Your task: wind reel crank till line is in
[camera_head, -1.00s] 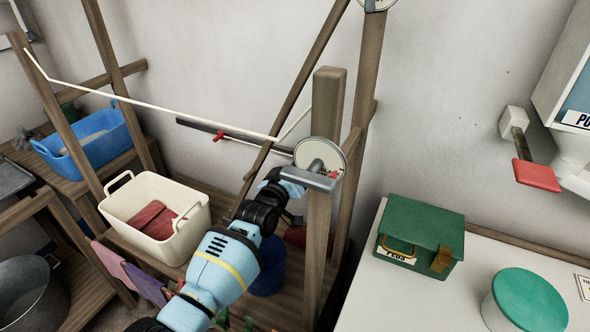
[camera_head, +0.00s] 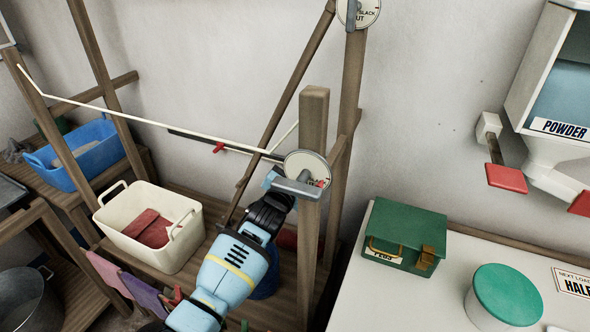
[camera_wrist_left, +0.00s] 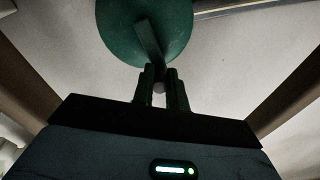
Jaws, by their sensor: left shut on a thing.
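In the left wrist view the reel (camera_wrist_left: 140,30) shows as a dark green disc with the crank arm (camera_wrist_left: 150,42) pointing toward me. My left gripper (camera_head: 277,184) is at the crank, and its two fingers (camera_wrist_left: 160,86) are shut around the round handle end. The handle is mostly hidden in the head view. My right gripper is not in view.
A round dial (camera_head: 358,12) sits on the post behind. A cream tub (camera_head: 128,232) with red cloth and a blue basket (camera_head: 95,165) stand left. A green peg box (camera_head: 400,238) and a green-lidded tin (camera_head: 507,293) stand on the white counter. A powder dispenser (camera_head: 560,90) hangs right.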

